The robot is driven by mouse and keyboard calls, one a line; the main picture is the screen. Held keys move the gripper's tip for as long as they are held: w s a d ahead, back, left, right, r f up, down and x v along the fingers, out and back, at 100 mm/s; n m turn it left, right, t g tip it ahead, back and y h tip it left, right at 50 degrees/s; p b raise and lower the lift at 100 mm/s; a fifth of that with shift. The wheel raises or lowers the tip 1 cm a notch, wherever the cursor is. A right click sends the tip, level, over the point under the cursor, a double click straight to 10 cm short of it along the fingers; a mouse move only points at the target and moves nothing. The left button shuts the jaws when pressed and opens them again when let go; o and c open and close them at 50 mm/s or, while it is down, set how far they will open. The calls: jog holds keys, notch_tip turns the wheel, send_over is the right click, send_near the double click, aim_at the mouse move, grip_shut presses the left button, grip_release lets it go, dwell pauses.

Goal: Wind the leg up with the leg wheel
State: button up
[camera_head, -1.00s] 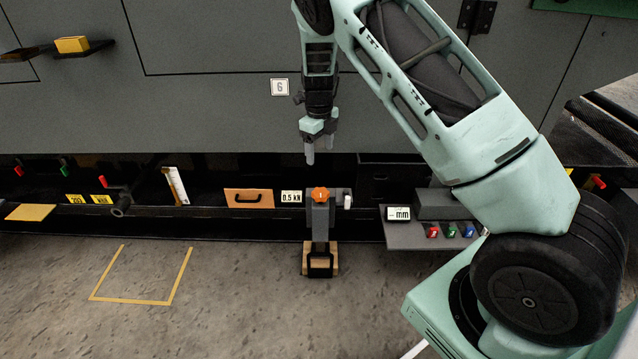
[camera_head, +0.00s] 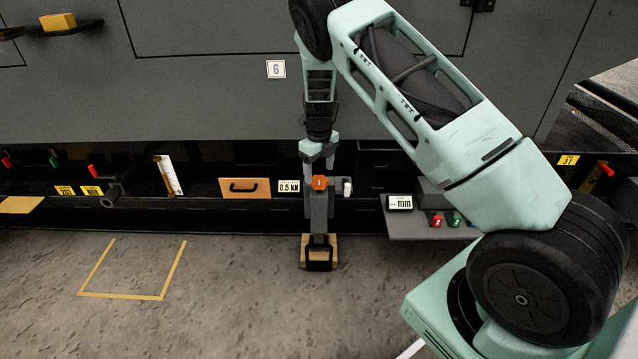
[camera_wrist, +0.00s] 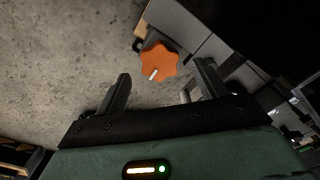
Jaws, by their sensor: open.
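The orange leg wheel (camera_head: 319,183), a lobed knob with a white mark, sits on top of the grey leg (camera_head: 319,212). The leg stands upright with its foot on a wooden block (camera_head: 305,252). A 0.5 kN display (camera_head: 288,186) is to its left. My gripper (camera_head: 318,167) points down just above the wheel. In the wrist view, the wheel (camera_wrist: 159,60) shows beyond and between the two open fingers (camera_wrist: 165,82). The fingers appear empty and apart from the wheel. Exact height above it is hard to tell.
A white handle (camera_head: 347,187) sits close right of the wheel. A shelf (camera_head: 425,229) with a mm display (camera_head: 399,202) and coloured buttons lies further right. A drawer front (camera_head: 245,188) is left. The grey enclosure wall (camera_head: 200,90) rises behind. The floor in front is clear.

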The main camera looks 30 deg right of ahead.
aim_at(319, 179)
jog(key=shift+f+b, duration=0.45)
jog(key=shift+f, duration=1.1)
jog(key=c, duration=1)
jog(key=shift+o, duration=0.2)
jog(key=shift+r+n+p, duration=0.15)
jog(key=shift+n+p, duration=0.15)
jog(key=shift+p, duration=0.3)
